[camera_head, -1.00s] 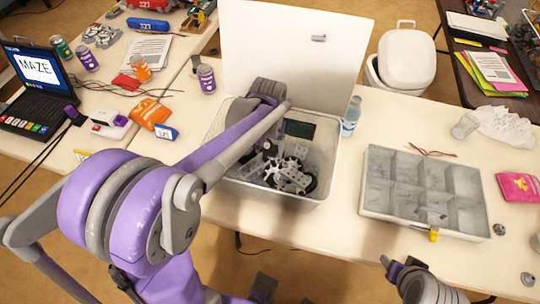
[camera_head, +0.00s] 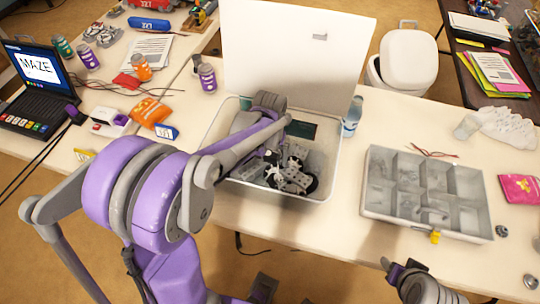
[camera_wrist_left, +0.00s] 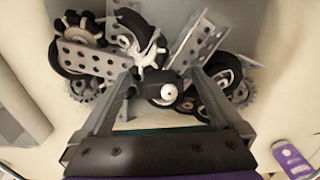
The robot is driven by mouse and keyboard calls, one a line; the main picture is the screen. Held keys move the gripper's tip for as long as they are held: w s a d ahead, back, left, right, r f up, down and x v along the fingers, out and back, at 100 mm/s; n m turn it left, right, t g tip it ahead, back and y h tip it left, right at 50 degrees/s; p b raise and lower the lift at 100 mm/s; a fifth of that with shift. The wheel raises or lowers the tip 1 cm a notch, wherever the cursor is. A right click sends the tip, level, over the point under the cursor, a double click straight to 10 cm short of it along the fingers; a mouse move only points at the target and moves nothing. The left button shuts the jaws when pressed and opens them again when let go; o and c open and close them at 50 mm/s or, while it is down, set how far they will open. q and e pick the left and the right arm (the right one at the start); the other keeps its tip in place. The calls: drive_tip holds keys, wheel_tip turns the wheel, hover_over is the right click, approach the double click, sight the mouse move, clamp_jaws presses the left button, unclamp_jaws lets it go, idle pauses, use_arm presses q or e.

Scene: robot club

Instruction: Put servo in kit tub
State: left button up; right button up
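The white kit tub (camera_head: 333,170) stands on the table with its lid raised behind it. Inside lie wheels, gears and grey perforated plates (camera_head: 290,176), also seen in the wrist view (camera_wrist_left: 92,60). My left gripper (camera_head: 268,158) reaches down into the tub, partly hidden by its own arm. In the wrist view its fingers (camera_wrist_left: 160,80) stand apart above the parts. A dark piece with a round white hub (camera_wrist_left: 167,93) shows between them; I cannot tell whether it is the servo or a wheel. No finger visibly grips it. My right gripper (camera_head: 393,268) is at the bottom right, its opening unclear.
A grey compartment tray (camera_head: 375,205) lies right of the tub. A bottle (camera_head: 352,115) stands by the tub's right rim. A laptop (camera_head: 38,80), orange packet (camera_head: 150,111) and purple can (camera_head: 207,76) are at left. Bare table lies between tub and tray.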

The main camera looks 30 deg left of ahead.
sight(270, 156)
use_arm(q)
drive_tip(key=shift+r, duration=0.1)
drive_tip(key=shift+r, duration=0.3)
wheel_tip(270, 156, up, 12)
drive_tip(key=p, duration=0.1)
drive_tip(key=shift+f, duration=0.2)
drive_tip(key=shift+s, duration=0.1)
